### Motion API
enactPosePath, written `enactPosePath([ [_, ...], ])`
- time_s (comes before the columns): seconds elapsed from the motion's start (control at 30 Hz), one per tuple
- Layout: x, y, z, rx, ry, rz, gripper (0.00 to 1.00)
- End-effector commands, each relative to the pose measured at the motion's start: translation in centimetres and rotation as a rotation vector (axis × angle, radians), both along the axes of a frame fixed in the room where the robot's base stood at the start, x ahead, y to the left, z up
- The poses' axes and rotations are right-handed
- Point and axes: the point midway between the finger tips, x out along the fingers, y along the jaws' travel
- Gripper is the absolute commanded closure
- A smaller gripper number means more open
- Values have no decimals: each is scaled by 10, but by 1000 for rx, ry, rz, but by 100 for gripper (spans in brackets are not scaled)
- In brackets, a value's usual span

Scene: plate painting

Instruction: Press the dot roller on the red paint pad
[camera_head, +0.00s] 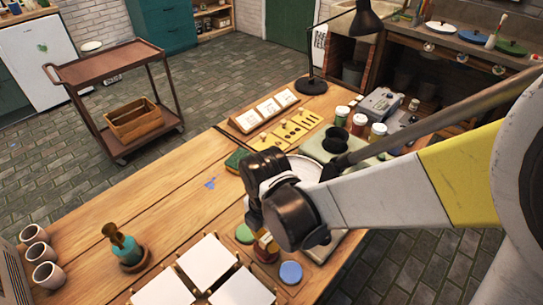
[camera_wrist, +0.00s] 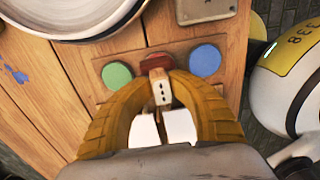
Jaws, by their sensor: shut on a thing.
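My gripper (camera_wrist: 160,85) has its tan fingers shut on the dot roller (camera_wrist: 161,92), a small pale block with dark dots and a reddish-brown part. The roller is over the middle of a row of paint pads, between the green pad (camera_wrist: 117,75) and the blue pad (camera_wrist: 205,60). The red pad between them is largely hidden by the roller; I cannot tell whether they touch. In the head view my gripper (camera_head: 266,238) is low over the same spot, between the green pad (camera_head: 244,233) and the blue pad (camera_head: 290,273).
A white plate (camera_wrist: 75,18) is beyond the pads. White cards (camera_head: 207,261) lie at the table's front. A lamp (camera_head: 311,84) and paint jars (camera_head: 359,124) are farther back. The left tabletop has free room.

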Motion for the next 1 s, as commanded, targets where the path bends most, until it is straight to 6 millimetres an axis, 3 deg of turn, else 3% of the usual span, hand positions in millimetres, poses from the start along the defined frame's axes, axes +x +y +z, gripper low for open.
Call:
enactPosePath([
  [0.7, 0, 0, 64, 0, 0, 0, 100],
  [1.0, 0, 0, 68, 0, 0, 0, 100],
])
